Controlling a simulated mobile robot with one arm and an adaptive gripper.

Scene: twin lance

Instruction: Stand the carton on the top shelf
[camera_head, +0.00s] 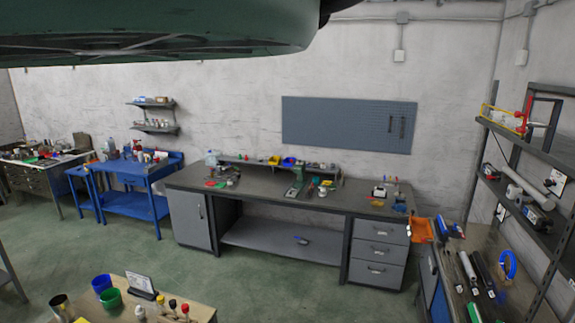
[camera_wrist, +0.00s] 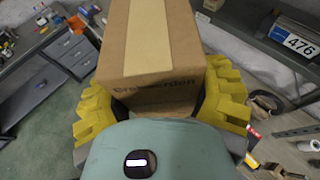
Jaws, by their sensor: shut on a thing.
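The carton (camera_wrist: 165,40) is a brown cardboard box with a pale tape strip and dark printing along its near edge, in the wrist view. My gripper (camera_wrist: 160,100) has yellow fingers on both sides of the carton and is shut on it. The carton's far end runs out of the top of the picture. In the head view neither the carton nor my gripper can be made out. The top shelf (camera_head: 550,154) is a dark board on the right wall in the head view, with some items at its left end.
In the wrist view a grey shelf (camera_wrist: 262,48) with a blue and white 476 label (camera_wrist: 299,43) is right of the carton. A lower shelf (camera_head: 545,232) holds tools. A grey workbench (camera_head: 270,190) stands along the back wall, with open green floor in front.

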